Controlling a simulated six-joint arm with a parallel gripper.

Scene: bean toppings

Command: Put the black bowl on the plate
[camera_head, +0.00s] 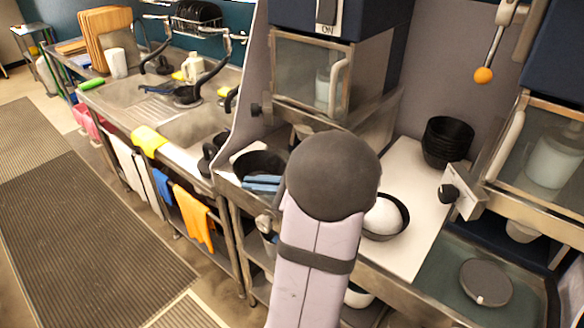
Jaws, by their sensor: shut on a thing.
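A black bowl (402,222) with a rounded white mass in it is on the white counter, just right of my arm. My arm hides its left edge. A stack of black bowls (449,133) stands farther back on the same counter. A dark round plate (486,281) lies on the green-grey surface at the lower right, and nothing is on it. My arm, pale with a dark rounded joint, rises through the middle of the view. My gripper cannot be made out; my arm hides the area behind it.
Another black bowl-like vessel (258,161) with blue pieces (262,184) in front is left of my arm. Machines with glass doors stand at the back and at the right edge. A metal knob bracket (463,196) juts out above the plate. The sink (170,105) is at the left.

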